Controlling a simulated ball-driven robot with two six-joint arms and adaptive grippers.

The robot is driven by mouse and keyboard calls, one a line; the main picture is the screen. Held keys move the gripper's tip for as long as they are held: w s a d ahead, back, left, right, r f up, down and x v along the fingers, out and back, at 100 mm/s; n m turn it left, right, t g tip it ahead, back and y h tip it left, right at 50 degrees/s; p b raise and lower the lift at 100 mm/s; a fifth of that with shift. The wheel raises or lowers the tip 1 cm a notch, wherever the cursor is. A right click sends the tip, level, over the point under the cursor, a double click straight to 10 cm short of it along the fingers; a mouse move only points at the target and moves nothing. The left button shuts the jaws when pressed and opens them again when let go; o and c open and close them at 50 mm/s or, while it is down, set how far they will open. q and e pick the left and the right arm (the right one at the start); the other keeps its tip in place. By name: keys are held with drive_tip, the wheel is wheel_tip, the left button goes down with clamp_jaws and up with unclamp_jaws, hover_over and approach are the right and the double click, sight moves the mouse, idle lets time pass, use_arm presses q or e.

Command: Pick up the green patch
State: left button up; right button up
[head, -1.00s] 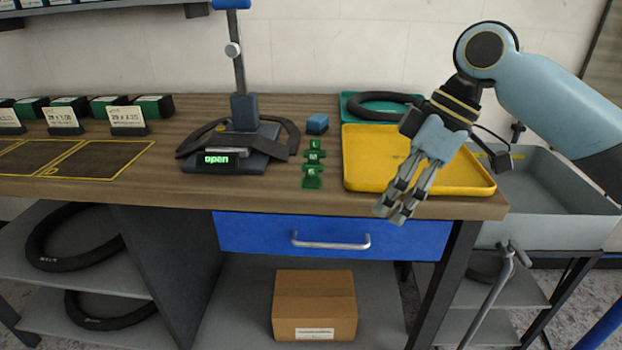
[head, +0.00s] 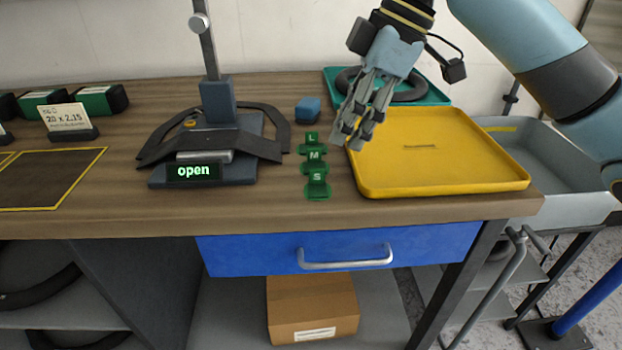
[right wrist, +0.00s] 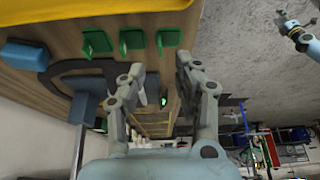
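Three small green pieces marked L, M (head: 313,156) and S stand in a column on the bench; they also show in the wrist view (right wrist: 132,40). I cannot tell which, if any, is the green patch. My right gripper (head: 350,138) is open and empty, above the bench just right of the L and M pieces and by the yellow tray's left edge. Its spread fingers show in the wrist view (right wrist: 158,76). A small pale-blue gripper, likely my left one (right wrist: 292,32), shows far off in the wrist view, too small to read.
A yellow tray (head: 450,180) lies right of the pieces, with a teal tray (head: 437,97) holding a black ring behind. A blue block (head: 307,110) sits behind the pieces. Bare wood lies in front.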

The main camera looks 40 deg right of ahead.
sight(318, 170)
drive_tip(key=x, duration=0.2)
drive_tip(key=shift+a+f, duration=0.1)
drive_tip(key=shift+f, duration=0.15)
drive_tip(key=shift+w+a+f, duration=0.15)
drive_tip(key=shift+w+f, duration=0.05)
drive_tip(key=shift+f, duration=0.05)
drive_tip(key=x, duration=0.2)
drive_tip(key=b+x, duration=0.1)
drive_tip(key=x, duration=0.1)
drive_tip(key=shift+w+a+f, duration=0.25)
drive_tip(key=shift+a, duration=0.15)
drive_tip(key=shift+c, duration=0.4)
use_arm(q)
drive_tip(key=shift+s+f, duration=0.65)
drive_tip(key=shift+f, duration=0.3)
use_arm(e)
clamp_jaws()
